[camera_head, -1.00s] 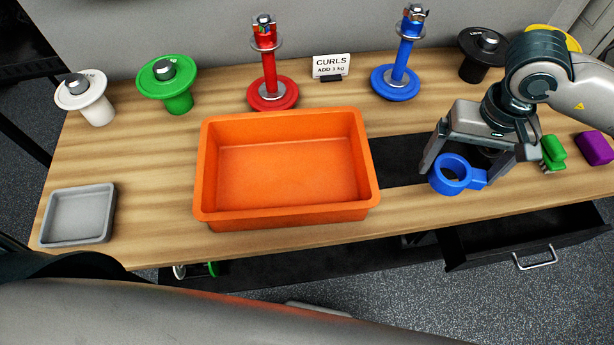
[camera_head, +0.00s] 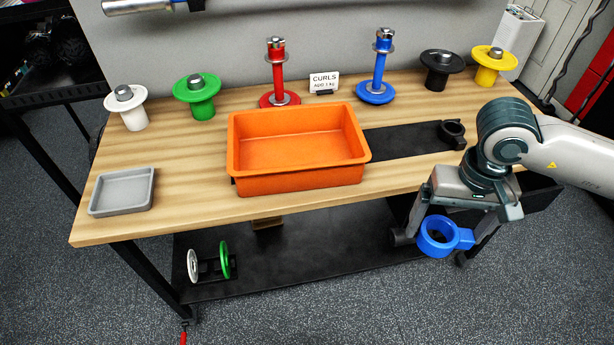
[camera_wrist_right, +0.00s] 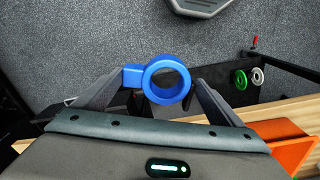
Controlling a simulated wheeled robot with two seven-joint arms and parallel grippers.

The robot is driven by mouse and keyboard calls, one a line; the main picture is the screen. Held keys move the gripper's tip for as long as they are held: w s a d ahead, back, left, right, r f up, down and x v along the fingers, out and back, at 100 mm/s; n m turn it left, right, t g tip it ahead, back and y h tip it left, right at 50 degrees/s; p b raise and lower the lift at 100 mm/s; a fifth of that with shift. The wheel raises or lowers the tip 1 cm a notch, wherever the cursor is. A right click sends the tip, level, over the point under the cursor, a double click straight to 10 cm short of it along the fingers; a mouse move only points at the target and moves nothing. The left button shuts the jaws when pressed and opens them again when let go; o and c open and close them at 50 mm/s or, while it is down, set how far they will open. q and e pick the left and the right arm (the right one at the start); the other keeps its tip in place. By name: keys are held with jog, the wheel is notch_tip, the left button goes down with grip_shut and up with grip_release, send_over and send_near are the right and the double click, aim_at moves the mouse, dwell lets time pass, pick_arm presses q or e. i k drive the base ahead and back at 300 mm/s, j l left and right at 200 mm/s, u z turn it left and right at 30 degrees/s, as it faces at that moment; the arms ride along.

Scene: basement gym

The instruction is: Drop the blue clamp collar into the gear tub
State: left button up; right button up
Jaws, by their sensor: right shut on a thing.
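The blue clamp collar (camera_head: 430,249) is a thick ring with a short lug on one side. My right gripper (camera_head: 434,246) is shut on it and holds it off the table, in front of the table's right front edge. The collar (camera_wrist_right: 149,80) also shows between the fingers in the right wrist view, its lug pointing left. The orange tub (camera_head: 300,183), which looks like the gear tub, stands mid-table to the left of the gripper. Its visible inside looks empty. My left gripper is not in view.
A grey tray (camera_head: 122,208) sits at the table's left. Red (camera_head: 278,75) and blue (camera_head: 379,70) posts stand behind the tub by a CURLS sign (camera_head: 324,82). White, green, black and yellow flanged pieces line the back. A black mat (camera_head: 405,141) lies right of the tub.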

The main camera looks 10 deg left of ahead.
aim_at(302, 160)
jog(key=k, duration=0.2)
jog(key=u, duration=1.8)
jog(key=k+l, duration=0.2)
jog(key=l, duration=0.2)
jog(key=k+l, duration=0.15)
jog(key=l, duration=0.2)
jog(key=k+l, duration=0.2)
jog(key=l, duration=0.2)
jog(key=k+l, duration=0.15)
jog(key=l, duration=0.2)
jog(key=k+l, duration=0.2)
jog(key=l, duration=0.2)
jog(key=i, duration=0.5)
